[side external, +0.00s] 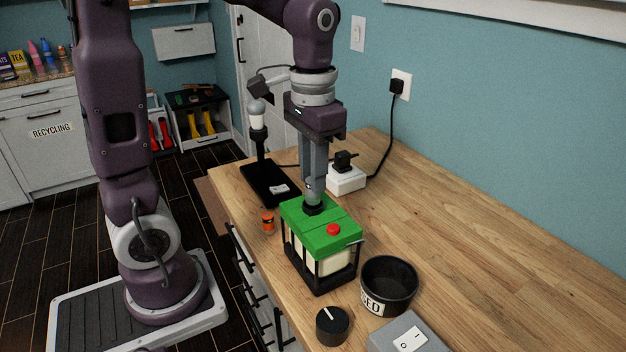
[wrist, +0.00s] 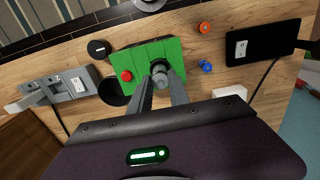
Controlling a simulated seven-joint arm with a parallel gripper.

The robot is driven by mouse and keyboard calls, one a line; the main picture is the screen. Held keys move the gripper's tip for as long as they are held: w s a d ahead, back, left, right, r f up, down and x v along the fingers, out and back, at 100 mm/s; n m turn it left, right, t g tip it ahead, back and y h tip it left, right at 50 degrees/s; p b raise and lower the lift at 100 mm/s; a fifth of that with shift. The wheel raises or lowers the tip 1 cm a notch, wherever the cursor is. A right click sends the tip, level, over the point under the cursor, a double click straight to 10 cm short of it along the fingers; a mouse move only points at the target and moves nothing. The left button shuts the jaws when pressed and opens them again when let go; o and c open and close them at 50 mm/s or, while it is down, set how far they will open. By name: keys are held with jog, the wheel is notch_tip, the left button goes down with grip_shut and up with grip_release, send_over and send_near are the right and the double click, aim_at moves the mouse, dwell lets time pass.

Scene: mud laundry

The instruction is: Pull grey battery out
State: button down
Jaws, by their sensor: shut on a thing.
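A green-topped box (side external: 333,217) in a black frame with cream sides stands on the wooden counter. It has a red button (side external: 333,230) and a round black socket (side external: 314,207) on top. My gripper (side external: 313,192) points straight down at this socket, its fingers close together. In the wrist view, the fingers hold the grey battery (wrist: 160,71), a grey cylinder seen end-on inside the black ring. The fingers hide its sides, so I cannot tell how deep it sits. The green top also shows in the wrist view (wrist: 132,62).
An orange cylinder (side external: 268,223) stands left of the box; a blue one (wrist: 206,66) shows in the wrist view. A black bowl (side external: 389,283), black knob (side external: 332,326) and grey switch box (side external: 408,338) are in front. A lamp (side external: 262,176) and white outlet block (side external: 346,180) stand behind.

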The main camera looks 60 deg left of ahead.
jog(key=shift+r, duration=2.55)
